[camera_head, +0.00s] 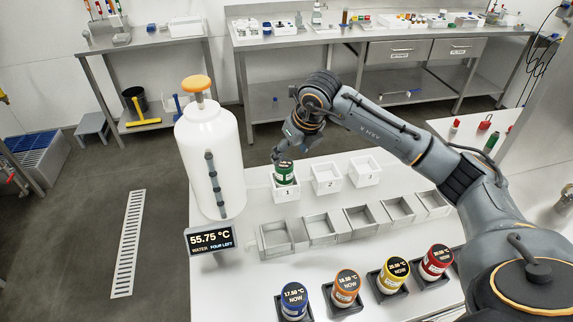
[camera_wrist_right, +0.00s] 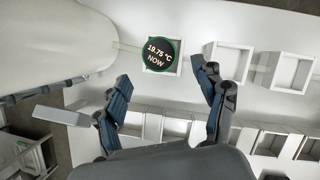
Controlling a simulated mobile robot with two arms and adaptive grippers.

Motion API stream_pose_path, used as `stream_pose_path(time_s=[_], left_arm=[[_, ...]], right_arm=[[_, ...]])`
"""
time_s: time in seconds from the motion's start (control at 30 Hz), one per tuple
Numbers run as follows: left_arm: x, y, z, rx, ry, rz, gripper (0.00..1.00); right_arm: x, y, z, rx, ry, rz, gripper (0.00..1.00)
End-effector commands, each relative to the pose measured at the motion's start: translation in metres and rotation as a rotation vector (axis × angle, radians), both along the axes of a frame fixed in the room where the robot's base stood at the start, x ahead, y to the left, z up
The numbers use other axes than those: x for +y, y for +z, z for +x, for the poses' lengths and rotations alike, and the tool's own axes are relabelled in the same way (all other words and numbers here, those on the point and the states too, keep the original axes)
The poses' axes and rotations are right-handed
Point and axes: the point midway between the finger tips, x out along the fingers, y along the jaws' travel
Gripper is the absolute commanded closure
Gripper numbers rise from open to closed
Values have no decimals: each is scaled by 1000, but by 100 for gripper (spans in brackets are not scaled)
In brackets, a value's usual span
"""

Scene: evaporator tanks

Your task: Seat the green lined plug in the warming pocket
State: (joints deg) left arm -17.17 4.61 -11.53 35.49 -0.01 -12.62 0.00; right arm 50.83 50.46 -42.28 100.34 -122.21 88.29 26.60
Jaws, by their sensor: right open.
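The green plug (camera_head: 284,176) stands in the white square holder marked 1 (camera_head: 286,195). Its dark round top (camera_wrist_right: 161,55) reads 19.75 °C NOW in the right wrist view. My right gripper (camera_head: 282,157) is just above the plug. In the wrist view its two fingers (camera_wrist_right: 161,76) are spread wide, with the plug's top ahead of the gap and not gripped. A row of grey open-topped pockets (camera_head: 360,218) lies in front of the white holders and looks empty. I cannot tell which one is the warming pocket. My left gripper is out of view.
White holders 2 (camera_head: 327,178) and 3 (camera_head: 364,172) are empty. A large white tank (camera_head: 211,160) stands left, above a 55.75 °C display (camera_head: 211,239). Blue (camera_head: 293,300), orange (camera_head: 346,288), yellow (camera_head: 392,275) and red (camera_head: 436,262) plugs stand along the front.

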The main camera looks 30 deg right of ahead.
Motion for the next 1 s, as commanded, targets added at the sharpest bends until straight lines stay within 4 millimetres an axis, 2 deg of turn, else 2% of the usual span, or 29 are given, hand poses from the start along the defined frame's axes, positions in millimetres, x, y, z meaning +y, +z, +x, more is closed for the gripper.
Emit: stream_pose_path(time_s=[0.1, 0.3, 0.87, 1.0], left_arm=[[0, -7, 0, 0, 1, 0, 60], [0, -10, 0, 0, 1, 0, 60], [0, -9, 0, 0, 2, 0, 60], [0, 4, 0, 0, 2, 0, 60]], right_arm=[[-1, 20, -8, -4, 0, 0, 30], [-2, 38, -16, -1, 0, 0, 30], [-2, 41, -17, 1, 0, 0, 30], [-2, 54, -17, 0, -1, 0, 30]])
